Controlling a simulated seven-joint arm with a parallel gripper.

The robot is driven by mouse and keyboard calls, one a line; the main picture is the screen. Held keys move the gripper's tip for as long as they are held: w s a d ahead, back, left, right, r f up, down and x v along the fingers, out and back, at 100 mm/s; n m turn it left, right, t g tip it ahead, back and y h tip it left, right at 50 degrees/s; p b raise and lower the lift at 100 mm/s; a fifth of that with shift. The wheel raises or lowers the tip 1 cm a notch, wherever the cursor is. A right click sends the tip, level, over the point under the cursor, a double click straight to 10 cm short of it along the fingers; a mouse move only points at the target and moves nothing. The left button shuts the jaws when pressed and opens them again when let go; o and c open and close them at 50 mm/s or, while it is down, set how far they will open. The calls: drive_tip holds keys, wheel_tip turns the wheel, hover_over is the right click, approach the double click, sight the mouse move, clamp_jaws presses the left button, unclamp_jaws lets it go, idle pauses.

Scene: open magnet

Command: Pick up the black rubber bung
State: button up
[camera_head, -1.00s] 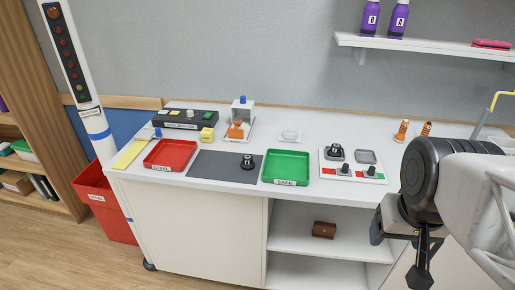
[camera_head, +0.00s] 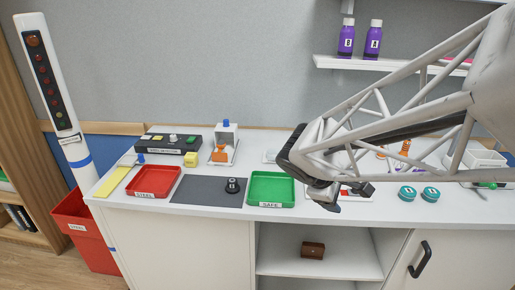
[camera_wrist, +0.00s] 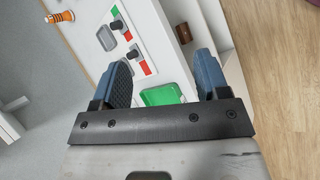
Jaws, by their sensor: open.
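A small black object (camera_head: 232,185) with a paler top stands on the dark grey mat (camera_head: 195,190), between the red and green trays. It may be the rubber bung, but it is too small to be sure. My gripper (camera_head: 330,198) is over the right part of the counter, to the right of the green tray, apart from the black object. In the wrist view my gripper's two blue fingers (camera_wrist: 160,72) are spread with nothing held between them. My arm hides much of the white board with the red and green marks, which shows in the wrist view (camera_wrist: 118,40).
A red tray (camera_head: 153,182) marked STEEL and a green tray (camera_head: 271,189) marked SAFE flank the mat. A control box (camera_head: 168,144) and a white stand (camera_head: 224,143) are behind. Teal-topped round items (camera_head: 407,193) lie at right. A shelf (camera_head: 335,63) hangs above.

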drive_tip(key=w+a+f+n+t+h, duration=0.1)
drive_tip(key=w+a+f+n+t, duration=0.15)
drive_tip(key=w+a+n, duration=0.35)
drive_tip(key=n+t+y, duration=0.3)
drive_tip(key=n+t, duration=0.4)
drive_tip(key=n, duration=0.7)
approach(234, 180)
drive_tip(key=x, duration=0.4)
drive_tip(key=shift+w+a+f, duration=0.1)
drive_tip(key=shift+a+f, duration=0.1)
drive_tip(key=shift+a, duration=0.15)
drive_tip(key=shift+g+x, duration=0.25)
drive_tip(key=shift+x, duration=1)
drive_tip(key=shift+f, duration=0.1)
drive_tip(key=shift+x, duration=2.6)
